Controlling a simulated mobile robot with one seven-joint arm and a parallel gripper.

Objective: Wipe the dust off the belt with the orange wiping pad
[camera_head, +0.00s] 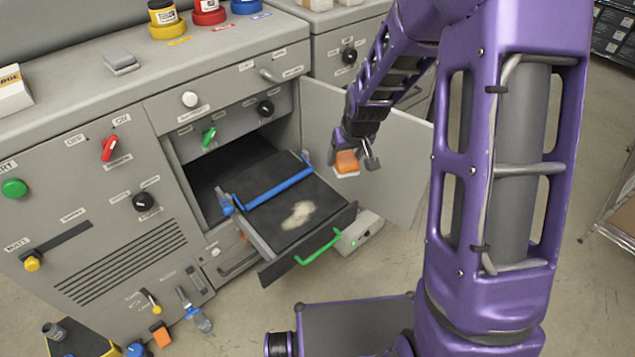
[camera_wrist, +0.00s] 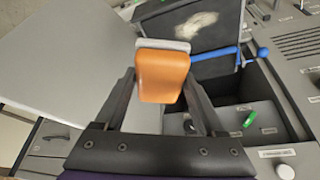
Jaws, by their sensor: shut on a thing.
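The orange wiping pad (camera_head: 347,161) has a pale underside and is held between the fingers of my gripper (camera_head: 354,155). In the wrist view the pad (camera_wrist: 162,76) fills the space in front of my gripper (camera_wrist: 160,82). The black belt (camera_head: 268,217) lies on a pulled-out drawer of the grey machine. A pale dust patch (camera_head: 298,214) lies on its front part, and the dust also shows in the wrist view (camera_wrist: 195,27). My gripper holds the pad above and to the right of the belt, apart from it.
A blue bar (camera_head: 278,180) crosses the belt behind the dust. A green handle (camera_head: 318,247) is on the drawer front. An open grey door (camera_head: 400,160) stands to the right, close behind my gripper. A small grey box (camera_head: 362,228) sits right of the drawer.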

